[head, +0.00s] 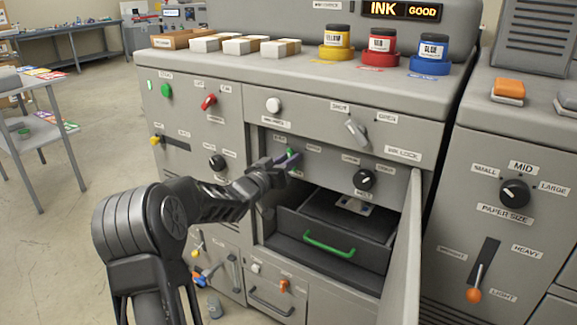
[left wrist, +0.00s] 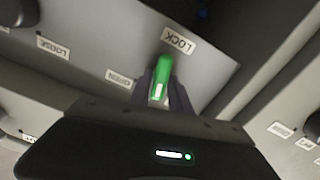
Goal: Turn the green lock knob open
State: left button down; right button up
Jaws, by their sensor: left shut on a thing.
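The green lock knob (left wrist: 161,78) shows in the left wrist view between the fingers of my left gripper (left wrist: 158,92). A white LOCK label (left wrist: 179,40) lies just above it and an OPEN label (left wrist: 119,79) to its left. In the head view, my left gripper (head: 280,168) reaches into the upper left of the open bay. A little of the green knob (head: 290,154) shows at its fingertips; the rest is hidden. My left gripper is shut on the knob. My right gripper is not in view.
Below the knob is a dark drawer with a green handle (head: 329,244). An open grey door (head: 403,247) stands right of the bay. A black dial (head: 363,179) sits right of my gripper. Ink jars (head: 381,46) stand on top of the machine.

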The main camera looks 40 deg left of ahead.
pick_arm(q)
jog(key=shift+d+f+m+b, duration=0.15)
jog(key=shift+m+b, duration=1.8)
jog(key=shift+m, duration=1)
jog(key=shift+d+m+b, duration=0.15)
jog(key=shift+m+b, duration=1.75)
jog(key=shift+m, duration=1.05)
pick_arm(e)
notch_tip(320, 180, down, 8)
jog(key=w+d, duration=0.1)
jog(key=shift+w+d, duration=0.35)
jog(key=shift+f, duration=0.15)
pick_arm(q)
jog(key=c, duration=1.2)
grip_release()
jog(key=shift+c, duration=0.2)
